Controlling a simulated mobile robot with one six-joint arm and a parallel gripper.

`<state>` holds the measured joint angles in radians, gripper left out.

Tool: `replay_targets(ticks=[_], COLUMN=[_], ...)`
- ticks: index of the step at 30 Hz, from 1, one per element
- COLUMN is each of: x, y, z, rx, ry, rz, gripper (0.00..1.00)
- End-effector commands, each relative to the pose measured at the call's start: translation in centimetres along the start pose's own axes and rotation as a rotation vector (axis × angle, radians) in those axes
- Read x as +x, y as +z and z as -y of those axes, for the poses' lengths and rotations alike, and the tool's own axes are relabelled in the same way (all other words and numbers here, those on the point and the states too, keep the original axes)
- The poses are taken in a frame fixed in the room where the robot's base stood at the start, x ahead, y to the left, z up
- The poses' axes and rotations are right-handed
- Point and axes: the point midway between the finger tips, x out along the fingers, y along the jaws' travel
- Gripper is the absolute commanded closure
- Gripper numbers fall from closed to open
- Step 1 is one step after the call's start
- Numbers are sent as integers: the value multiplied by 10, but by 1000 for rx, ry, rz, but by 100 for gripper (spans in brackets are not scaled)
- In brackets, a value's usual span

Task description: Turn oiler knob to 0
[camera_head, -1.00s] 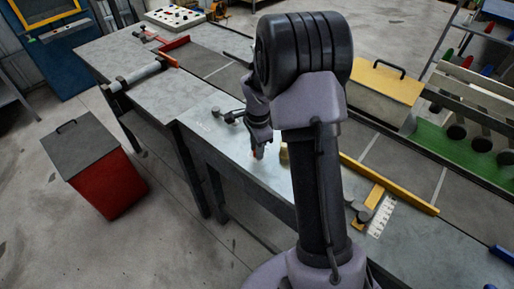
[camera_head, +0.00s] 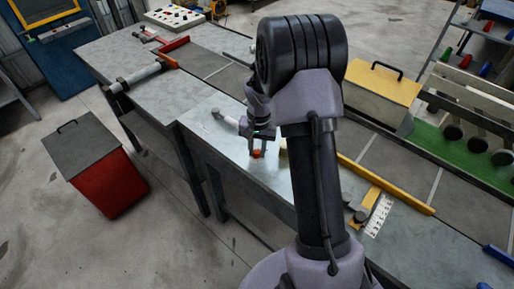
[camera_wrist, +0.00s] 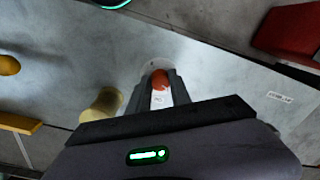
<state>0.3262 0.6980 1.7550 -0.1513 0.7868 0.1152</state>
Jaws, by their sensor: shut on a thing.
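The oiler knob (camera_wrist: 160,80) is a small orange-red knob on a pale round base, with a small white label in front of it, on the grey metal table. My gripper (camera_wrist: 160,92) has its two fingers around the knob in the wrist view, one on each side, closed on it. In the head view my gripper (camera_head: 257,150) points down at the table, and the orange knob (camera_head: 257,154) shows between its fingertips. The label's marks are too small to read, and I cannot tell the knob's setting.
A yellowish cylinder (camera_wrist: 103,104) stands close to the left of my gripper in the wrist view. A grey-handled tool (camera_head: 227,119) lies on the table beside my gripper. A yellow rail (camera_head: 385,185) and a white scale strip (camera_head: 378,215) lie to the right. A red bin (camera_head: 105,180) stands on the floor.

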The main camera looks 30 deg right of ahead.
Motion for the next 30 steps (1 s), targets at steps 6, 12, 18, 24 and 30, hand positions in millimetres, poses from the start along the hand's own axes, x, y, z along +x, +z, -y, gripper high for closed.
replay_targets(ticks=[6, 12, 18, 24, 30], x=[-2, -2, -2, -2, -2], y=[-1, -1, -2, -2, -2], z=[0, 0, 0, 0, 0], rx=[-200, -390, -580, -769, -942], ry=[-1, -1, 0, 0, 0], rz=[6, 13, 19, 26, 32], gripper=[100, 100, 100, 100, 100])
